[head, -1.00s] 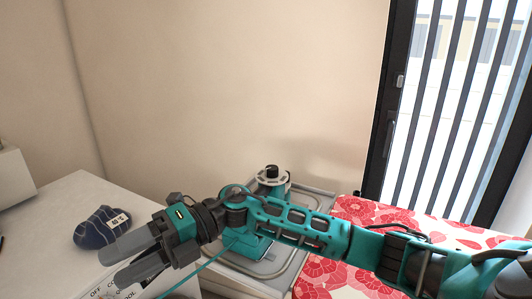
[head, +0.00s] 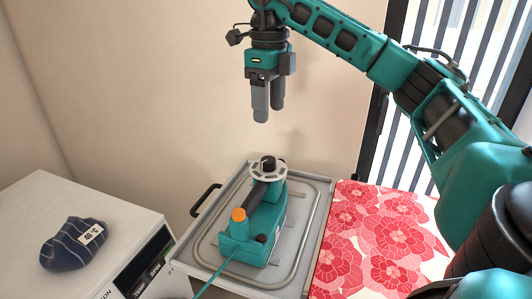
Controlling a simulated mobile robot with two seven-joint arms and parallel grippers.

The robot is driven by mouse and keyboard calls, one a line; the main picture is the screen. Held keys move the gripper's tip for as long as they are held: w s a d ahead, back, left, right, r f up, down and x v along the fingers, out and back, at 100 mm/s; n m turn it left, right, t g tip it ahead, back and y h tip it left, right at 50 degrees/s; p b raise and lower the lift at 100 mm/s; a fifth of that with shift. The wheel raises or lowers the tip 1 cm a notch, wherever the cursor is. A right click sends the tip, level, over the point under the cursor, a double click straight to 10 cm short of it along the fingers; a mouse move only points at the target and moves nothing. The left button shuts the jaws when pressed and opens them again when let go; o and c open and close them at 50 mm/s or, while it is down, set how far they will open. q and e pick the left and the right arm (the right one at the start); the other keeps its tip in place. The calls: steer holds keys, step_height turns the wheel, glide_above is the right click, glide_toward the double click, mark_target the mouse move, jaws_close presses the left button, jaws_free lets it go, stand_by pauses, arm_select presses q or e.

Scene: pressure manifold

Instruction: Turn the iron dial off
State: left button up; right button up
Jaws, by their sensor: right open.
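The iron (head: 255,222) is teal and stands on a grey tray with a raised rail. Its dial (head: 268,170) is a pale round disc with a black knob in the middle, at the far end of the iron. The markings on the dial are too small to read. My right gripper (head: 268,112) hangs above the dial, pointing down. Its fingers are a little apart, empty, and clear of the dial. My left gripper is not in view.
An orange cap (head: 238,215) and a teal cord (head: 215,273) are on the iron's near end. The tray (head: 187,254) has a black handle at left. A striped blue item tagged 40 °C (head: 72,246) lies on a white cabinet at left. A red floral cloth (head: 375,235) is at right.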

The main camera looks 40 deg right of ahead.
mark_target(269, 159)
step_height(269, 159, down, 11)
steer(key=shift+r+b, duration=0.1)
steer(key=shift+b, duration=0.85)
steer(key=shift+f, duration=0.6)
steer(key=shift+c, duration=0.3)
steer(key=c, duration=1)
